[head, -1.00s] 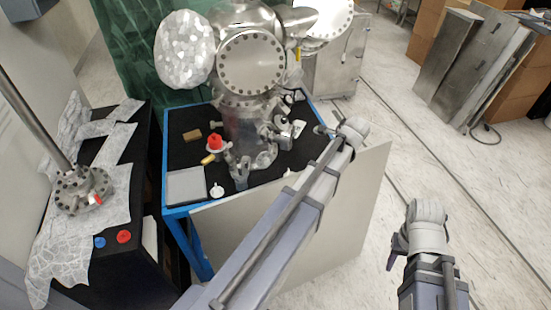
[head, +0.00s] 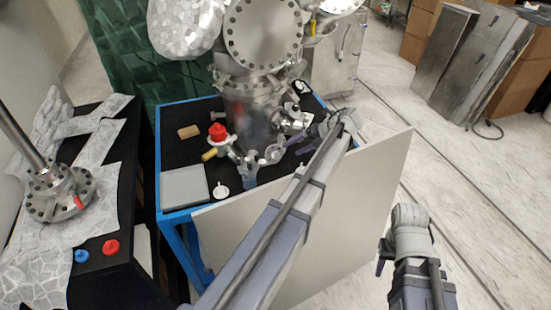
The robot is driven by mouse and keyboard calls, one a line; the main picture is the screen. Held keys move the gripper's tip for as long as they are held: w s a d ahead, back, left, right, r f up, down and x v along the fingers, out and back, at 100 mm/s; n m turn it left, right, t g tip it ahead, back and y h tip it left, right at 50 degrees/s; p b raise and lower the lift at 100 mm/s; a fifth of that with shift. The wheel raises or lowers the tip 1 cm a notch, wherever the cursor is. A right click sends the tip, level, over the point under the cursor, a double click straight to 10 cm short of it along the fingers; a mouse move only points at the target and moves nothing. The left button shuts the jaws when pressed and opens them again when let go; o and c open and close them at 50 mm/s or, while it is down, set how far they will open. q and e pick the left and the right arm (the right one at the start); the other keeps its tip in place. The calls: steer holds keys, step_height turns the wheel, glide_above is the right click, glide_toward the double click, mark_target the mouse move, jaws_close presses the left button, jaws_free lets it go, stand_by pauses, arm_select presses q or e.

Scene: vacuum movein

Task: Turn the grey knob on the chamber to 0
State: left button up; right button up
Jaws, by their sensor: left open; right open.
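The metal chamber (head: 247,110) stands on a black-topped blue cart. Silvery fittings (head: 290,122) project from its right side. I cannot tell for certain which part is the grey knob, and no dial marking is readable. My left gripper (head: 300,143) is open beside the chamber's lower right, close to these fittings. Contact cannot be told, and its wrist hides part of that area. My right gripper (head: 383,262) is open and empty, low on the right, away from the chamber and above the floor.
A red cap (head: 217,132), a yellow handle (head: 209,155) and a grey tray (head: 184,187) are on the cart's left side. A white panel (head: 378,190) stands along the cart's front. A black bench with a flange (head: 60,193) is at left.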

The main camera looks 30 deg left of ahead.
mark_target(278, 156)
arm_select(q)
steer(key=b+x, duration=0.5)
steer(key=x, duration=0.2)
steer(key=shift+a+f, duration=0.2)
steer(key=shift+f, duration=0.15)
jaws_close()
steer(key=shift+s+r, duration=0.1)
